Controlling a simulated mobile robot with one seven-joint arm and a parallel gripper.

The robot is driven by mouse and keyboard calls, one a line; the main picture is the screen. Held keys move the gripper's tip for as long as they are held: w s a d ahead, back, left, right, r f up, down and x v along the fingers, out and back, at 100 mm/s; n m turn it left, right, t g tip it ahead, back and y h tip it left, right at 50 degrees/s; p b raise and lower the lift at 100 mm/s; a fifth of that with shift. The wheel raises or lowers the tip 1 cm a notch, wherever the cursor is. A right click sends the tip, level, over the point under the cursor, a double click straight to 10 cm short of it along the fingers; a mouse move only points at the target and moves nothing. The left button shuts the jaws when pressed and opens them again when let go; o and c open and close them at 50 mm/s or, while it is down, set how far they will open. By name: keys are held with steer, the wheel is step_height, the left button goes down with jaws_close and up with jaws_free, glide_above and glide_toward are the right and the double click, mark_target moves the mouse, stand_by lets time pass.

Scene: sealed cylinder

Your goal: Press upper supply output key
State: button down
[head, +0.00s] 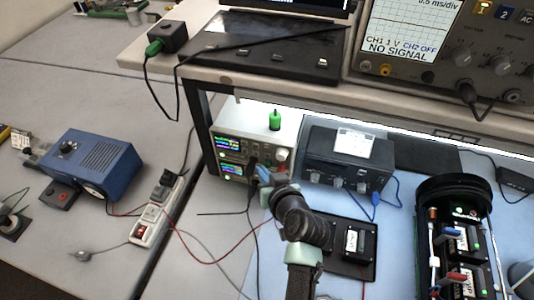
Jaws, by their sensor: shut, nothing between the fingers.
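The white supply unit (290,128) stands under the raised shelf. Its front has two lit displays, an upper one (236,145) and a lower one (230,168), with small green lights near them. The upper output key is too small to make out. My gripper (253,164) is shut and empty, at the right part of the supply's front, beside the displays. It hides some of the front panel there. Whether it touches the panel, I cannot tell. My arm reaches in from the bottom middle.
A green-topped item (275,120) stands on the supply. A black box with knobs (345,160) is right of it. A power strip (157,209), cables and a blue unit (92,163) lie left. An open black cylinder (424,235) stands right. The shelf (330,98) overhangs.

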steer(key=shift+s+a+p, duration=0.25)
steer(key=shift+s+a, duration=0.05)
steer(key=shift+s, duration=0.5)
steer(key=shift+s+a+p, duration=0.2)
steer(key=shift+s+a, duration=0.05)
steer(key=shift+s, duration=0.55)
step_height(320, 180, up, 29)
steer(key=w+t+h, duration=0.3)
steer(key=t, duration=0.1)
steer(key=s+r+t+b, duration=0.1)
steer(key=s+r+t, duration=0.3)
steer(key=r, duration=0.5)
steer(key=s+r+t+b, duration=0.2)
steer(key=s+r+t, duration=0.2)
steer(key=r, duration=0.5)
steer(key=s+r+m+t+h+b, duration=0.1)
steer(key=s+r+t+b, duration=0.1)
steer(key=s+r, duration=0.5)
step_height(320, 180, up, 2)
steer(key=shift+s+r+t, duration=0.2)
steer(key=shift+s+t, duration=0.1)
steer(key=shift+t, duration=0.6)
steer(key=shift+f, duration=0.1)
